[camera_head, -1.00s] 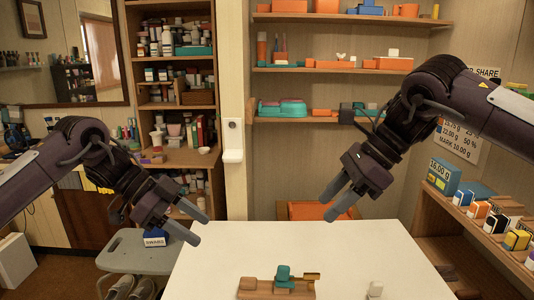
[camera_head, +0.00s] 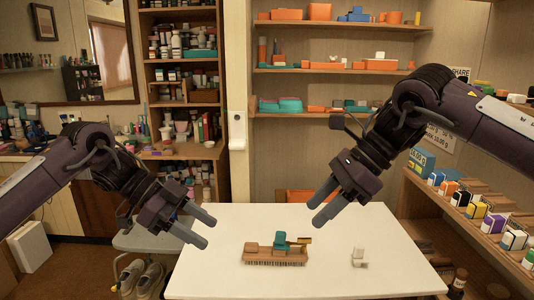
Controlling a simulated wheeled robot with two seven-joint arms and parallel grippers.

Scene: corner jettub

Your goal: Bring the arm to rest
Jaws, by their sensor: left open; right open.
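My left gripper (camera_head: 207,229) is open and empty, above the left edge of the white table (camera_head: 310,284). My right gripper (camera_head: 315,215) is open and empty, above the back right part of the table. Both grippers point down and inward and appear apart from everything on the table. A brown brush-like block (camera_head: 262,256) with bristles lies on the table, with a teal piece (camera_head: 280,242) on it. A small white object (camera_head: 359,257) stands to its right.
A wooden rack (camera_head: 478,222) with several small boxes stands at the right. Wall shelves (camera_head: 340,72) hold orange and teal items behind. A grey stool (camera_head: 146,240) and shoes (camera_head: 150,279) are left of the table. The table's front is clear.

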